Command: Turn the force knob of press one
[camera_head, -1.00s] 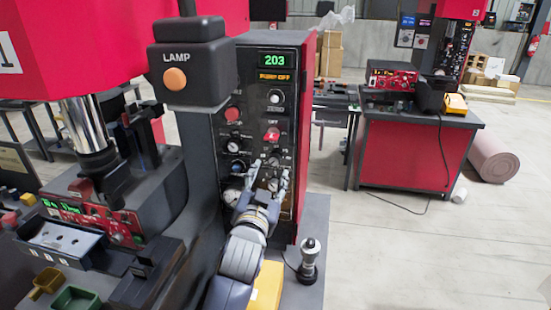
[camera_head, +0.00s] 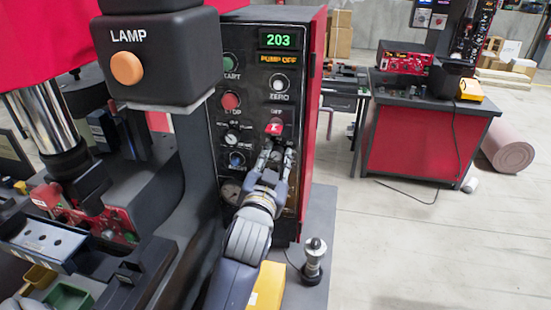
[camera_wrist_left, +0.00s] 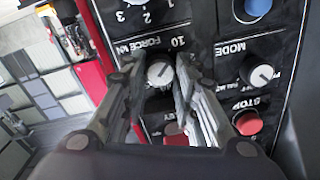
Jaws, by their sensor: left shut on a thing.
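The press's black control panel (camera_head: 292,95) stands in the middle of the head view, with a green 203 display and an orange PUMP OFF line. The force knob (camera_wrist_left: 160,73), a small round knob with a light face, shows in the left wrist view beside the label FORCE kN. My left gripper (camera_head: 277,153) reaches up to the panel, just below the red key switch (camera_head: 273,128). It also shows in the left wrist view (camera_wrist_left: 159,76), shut on the force knob with one finger at each side. In the head view the fingers mostly hide the knob.
The black lamp box (camera_head: 155,58) with an orange button juts out left of the panel. A STOP button (camera_head: 230,101) and MODE knob (camera_head: 237,159) sit close by. A small joystick-like device (camera_head: 314,259) stands at the lower right. Open floor lies beyond.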

